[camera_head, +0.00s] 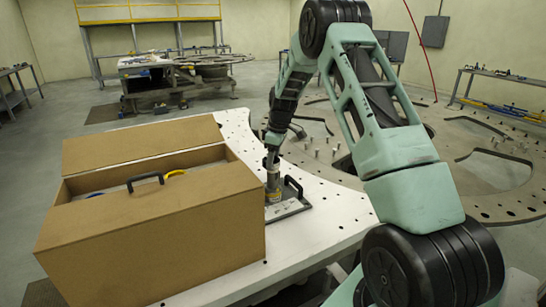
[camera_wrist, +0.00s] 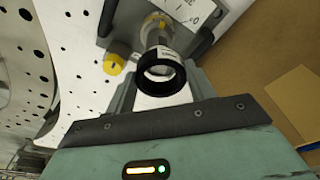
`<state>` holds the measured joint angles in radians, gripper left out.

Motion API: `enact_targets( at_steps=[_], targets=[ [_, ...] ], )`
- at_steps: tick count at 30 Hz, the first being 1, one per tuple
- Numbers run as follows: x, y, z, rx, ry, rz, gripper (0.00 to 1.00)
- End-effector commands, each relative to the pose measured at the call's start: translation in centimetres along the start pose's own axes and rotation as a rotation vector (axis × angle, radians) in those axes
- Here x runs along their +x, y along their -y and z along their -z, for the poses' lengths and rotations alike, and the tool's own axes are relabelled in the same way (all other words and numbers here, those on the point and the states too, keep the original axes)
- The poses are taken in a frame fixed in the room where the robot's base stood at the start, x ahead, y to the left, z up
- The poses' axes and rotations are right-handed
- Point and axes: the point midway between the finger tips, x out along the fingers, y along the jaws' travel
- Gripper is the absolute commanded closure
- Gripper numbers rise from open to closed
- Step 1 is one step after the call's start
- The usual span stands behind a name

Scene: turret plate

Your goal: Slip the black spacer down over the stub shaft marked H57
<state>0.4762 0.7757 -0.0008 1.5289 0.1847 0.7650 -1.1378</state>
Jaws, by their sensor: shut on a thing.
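My gripper (camera_wrist: 161,82) is shut on the black spacer (camera_wrist: 160,88), a short black ring with a small white label, seen close in the wrist view. A pale metal stub shaft (camera_wrist: 154,28) stands on a grey plate (camera_wrist: 113,37) just beyond the spacer. The spacer overlaps it in the picture, and I cannot tell whether the ring is around it. No H57 marking is readable. In the head view my gripper (camera_head: 272,146) points down above the plate (camera_head: 294,208), and the spacer is too small to make out there.
A yellow-capped part (camera_wrist: 113,64) sits beside the shaft. The plate has a black handle (camera_head: 293,187). The white perforated table (camera_head: 310,235) is clear in front. A large round plate (camera_head: 470,190) lies behind.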

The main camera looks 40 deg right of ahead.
Motion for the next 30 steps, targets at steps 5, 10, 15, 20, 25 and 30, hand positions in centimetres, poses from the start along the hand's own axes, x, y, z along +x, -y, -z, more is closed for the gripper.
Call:
enact_targets(
  at_steps=[5, 10, 15, 20, 25, 30],
  targets=[
    [1.1, 0.0, -0.2, 0.001, 0.0, 0.0, 0.7],
    [1.9, 0.0, -0.2, 0.001, -0.001, 0.0, 0.7],
    [2.6, 0.0, -0.3, 0.0, -0.001, 0.0, 0.7],
    [3.4, 0.0, -0.4, 0.0, -0.001, 0.0, 0.7],
    [4.2, 0.0, -0.5, 0.0, -0.001, 0.0, 0.7],
    [5.0, 0.0, -0.7, -0.001, -0.001, 0.001, 0.7]
  ],
)
